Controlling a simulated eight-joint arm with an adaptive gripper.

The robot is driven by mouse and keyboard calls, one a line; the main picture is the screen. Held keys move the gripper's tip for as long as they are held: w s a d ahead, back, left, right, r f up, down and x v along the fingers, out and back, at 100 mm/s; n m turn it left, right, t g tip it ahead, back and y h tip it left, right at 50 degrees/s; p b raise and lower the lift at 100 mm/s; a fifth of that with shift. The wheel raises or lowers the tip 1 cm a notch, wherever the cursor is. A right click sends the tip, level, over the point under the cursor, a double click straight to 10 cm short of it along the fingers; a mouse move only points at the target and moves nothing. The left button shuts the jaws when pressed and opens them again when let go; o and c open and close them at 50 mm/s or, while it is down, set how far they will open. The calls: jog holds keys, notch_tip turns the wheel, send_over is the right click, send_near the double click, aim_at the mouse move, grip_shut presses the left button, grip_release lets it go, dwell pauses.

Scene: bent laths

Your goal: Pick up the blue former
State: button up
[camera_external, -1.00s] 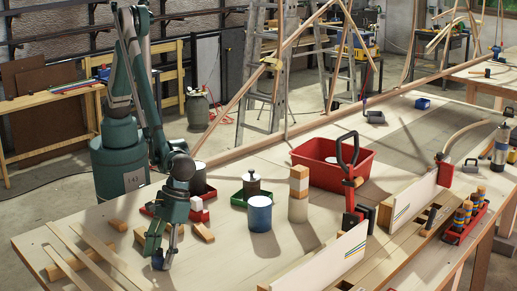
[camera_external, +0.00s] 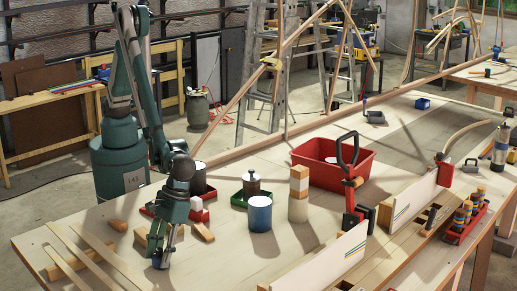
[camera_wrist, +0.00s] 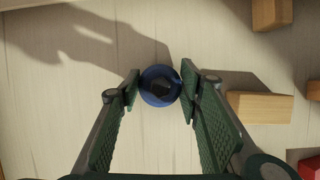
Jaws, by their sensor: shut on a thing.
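In the external view, my gripper (camera_external: 161,255) is low over the near left part of the bench, and a bit of the blue former (camera_external: 160,263) shows beneath the fingers. Most of it is hidden there, and I cannot tell whether it touches the bench.
Wooden blocks (camera_wrist: 260,108) lie to the right in the wrist view. Long laths (camera_external: 90,255) lie left of my gripper. A blue can (camera_external: 260,214), a block stack (camera_external: 298,205) and a red crate (camera_external: 345,178) stand to the right.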

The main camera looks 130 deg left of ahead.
aim_at(159, 249)
jog(key=shift+r, duration=5)
